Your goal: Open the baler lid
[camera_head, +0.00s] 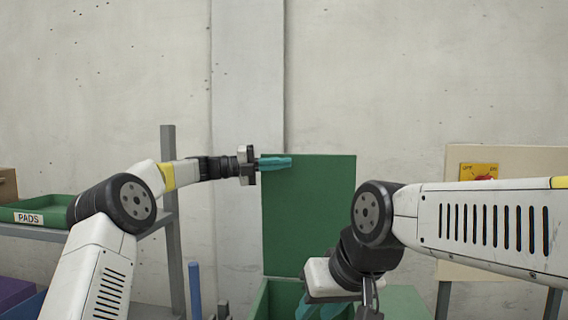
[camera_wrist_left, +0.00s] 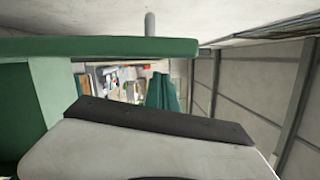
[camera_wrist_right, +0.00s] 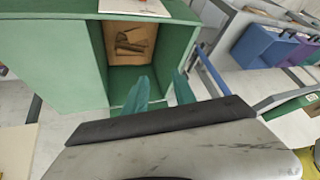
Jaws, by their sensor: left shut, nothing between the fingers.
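The green baler lid (camera_head: 308,220) stands upright behind the green baler body (camera_head: 400,302) in the head view. The right wrist view shows the baler's open top (camera_wrist_right: 186,46), with brown cardboard (camera_wrist_right: 132,42) inside. My left gripper (camera_head: 290,161) is shut, its teal fingers at the lid's upper left corner; I cannot tell whether they touch it. In the left wrist view the shut fingers (camera_wrist_left: 162,92) are below a green edge (camera_wrist_left: 100,47). My right gripper (camera_head: 322,308) is low in front of the lid, over the baler; its fingers (camera_wrist_right: 160,88) are apart and empty.
A grey rack with a green tray labelled PADS (camera_head: 40,212) stands at the left. A panel with a yellow plate and red switch (camera_head: 480,172) is at the right. Blue and purple bins (camera_wrist_right: 262,45) show in the right wrist view. A concrete wall is behind.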

